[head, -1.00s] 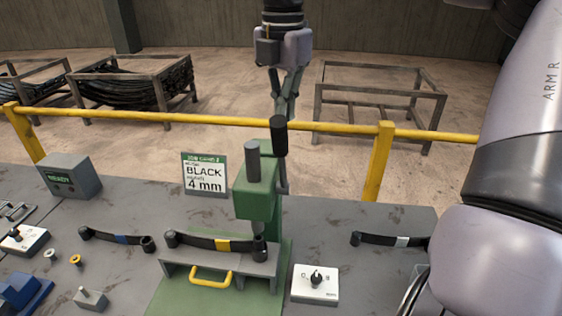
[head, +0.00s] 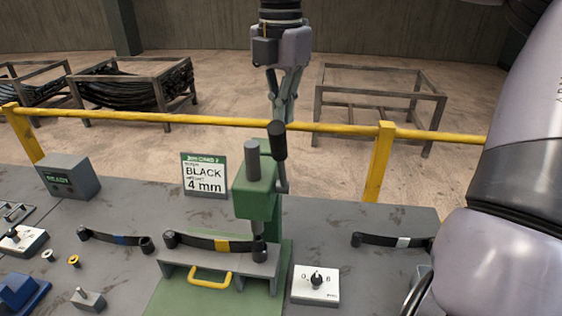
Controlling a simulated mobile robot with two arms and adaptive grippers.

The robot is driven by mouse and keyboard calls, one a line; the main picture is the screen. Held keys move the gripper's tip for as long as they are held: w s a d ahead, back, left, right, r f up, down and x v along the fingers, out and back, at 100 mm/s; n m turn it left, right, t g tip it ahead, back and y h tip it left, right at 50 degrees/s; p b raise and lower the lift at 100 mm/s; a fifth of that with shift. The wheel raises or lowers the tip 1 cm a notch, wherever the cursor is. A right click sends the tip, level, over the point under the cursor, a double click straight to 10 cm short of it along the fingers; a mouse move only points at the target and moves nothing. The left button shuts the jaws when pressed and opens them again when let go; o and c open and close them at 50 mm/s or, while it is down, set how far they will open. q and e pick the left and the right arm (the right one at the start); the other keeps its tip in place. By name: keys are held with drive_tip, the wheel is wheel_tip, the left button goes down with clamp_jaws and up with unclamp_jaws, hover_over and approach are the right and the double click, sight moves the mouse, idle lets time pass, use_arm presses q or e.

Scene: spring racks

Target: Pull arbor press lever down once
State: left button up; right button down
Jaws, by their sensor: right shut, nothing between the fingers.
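The green arbor press (head: 255,207) stands on the grey bench, with a grey ram on top. Its lever (head: 280,160) is on its right side and points up, with a black handle grip at the top. A leaf spring with a yellow band (head: 222,245) lies on the fixture under the press. My right gripper (head: 281,118) hangs above and behind the lever, fingers pointing down and shut on nothing. Its fingertips overlap the handle's top in the picture; I cannot tell whether they touch. My left gripper is not in view.
A yellow rail (head: 330,127) runs behind the bench. A card reading BLACK 4 mm (head: 204,176) stands left of the press. A white dial box (head: 316,284) is at the right. Other leaf springs (head: 115,238) lie on the bench. Part of my right arm fills the right side.

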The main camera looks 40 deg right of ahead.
sight(277, 150)
drive_tip(key=shift+s+a+f+b, duration=0.45)
drive_tip(key=shift+a+f+b, duration=0.15)
drive_tip(key=shift+f+b, duration=0.25)
drive_tip(key=shift+s+a+f+b, duration=0.3)
drive_tip(key=shift+s+a+b, duration=0.25)
drive_tip(key=shift+a+b, duration=0.2)
drive_tip(key=shift+s, duration=0.1)
drive_tip(key=shift+s+a+f+b, duration=0.3)
drive_tip(key=shift+a+f+b, duration=0.15)
drive_tip(key=shift+f+b, duration=0.4)
drive_tip(key=shift+s+a+f+b, duration=0.45)
drive_tip(key=shift+a+f+b, duration=0.15)
drive_tip(key=shift+b, duration=0.35)
drive_tip(key=shift+s+a+f, duration=0.1)
drive_tip(key=shift+s+f, duration=0.05)
drive_tip(key=shift+a, duration=0.1)
